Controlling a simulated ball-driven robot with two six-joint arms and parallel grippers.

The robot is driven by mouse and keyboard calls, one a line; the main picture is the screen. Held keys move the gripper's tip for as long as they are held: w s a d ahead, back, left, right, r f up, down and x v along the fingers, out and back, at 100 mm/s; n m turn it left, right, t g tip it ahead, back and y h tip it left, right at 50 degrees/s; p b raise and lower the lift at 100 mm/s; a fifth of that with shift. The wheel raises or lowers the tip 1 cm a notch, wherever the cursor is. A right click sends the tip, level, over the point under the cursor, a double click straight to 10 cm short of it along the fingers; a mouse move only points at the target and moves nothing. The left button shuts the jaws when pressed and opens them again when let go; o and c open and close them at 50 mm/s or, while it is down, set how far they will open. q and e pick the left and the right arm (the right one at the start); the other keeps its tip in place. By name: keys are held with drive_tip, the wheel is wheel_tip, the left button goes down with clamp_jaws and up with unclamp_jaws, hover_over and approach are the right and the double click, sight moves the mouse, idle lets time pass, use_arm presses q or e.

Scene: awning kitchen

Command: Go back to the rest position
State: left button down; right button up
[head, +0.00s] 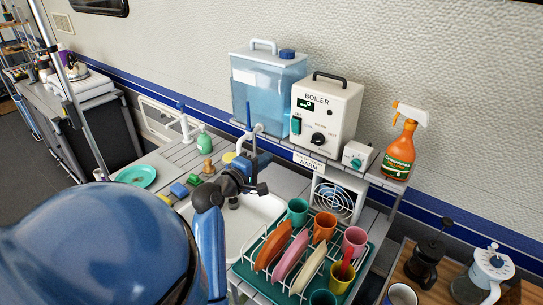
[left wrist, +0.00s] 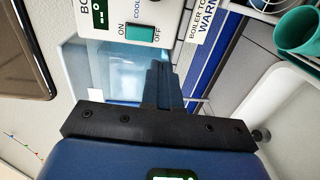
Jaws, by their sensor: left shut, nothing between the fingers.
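My left gripper (head: 258,188) is above the back left part of the sink (head: 262,215), in front of the shelf with the boiler. Its two dark fingers are together with nothing between them, and they also show in the left wrist view (left wrist: 162,85). In that view the fingers point toward the water tank and the boiler's lower edge. The left arm's large blue link covers the lower left of the head view. My right gripper is in neither view.
A blue water tank (head: 268,92) and a white boiler (head: 326,118) stand on the shelf behind the gripper. An orange spray bottle (head: 398,152) stands at the shelf's right end. A dish rack (head: 262,287) with plates and cups is right of the sink. A teal plate (head: 136,176) lies left.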

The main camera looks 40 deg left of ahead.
use_arm(q)
drive_tip(key=shift+s+f, duration=0.1)
drive_tip(key=shift+f, duration=0.05)
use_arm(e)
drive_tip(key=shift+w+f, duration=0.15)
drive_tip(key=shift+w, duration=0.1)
use_arm(q)
drive_tip(key=shift+s, duration=0.1)
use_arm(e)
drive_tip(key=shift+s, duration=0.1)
use_arm(q)
drive_tip(key=shift+d, duration=0.1)
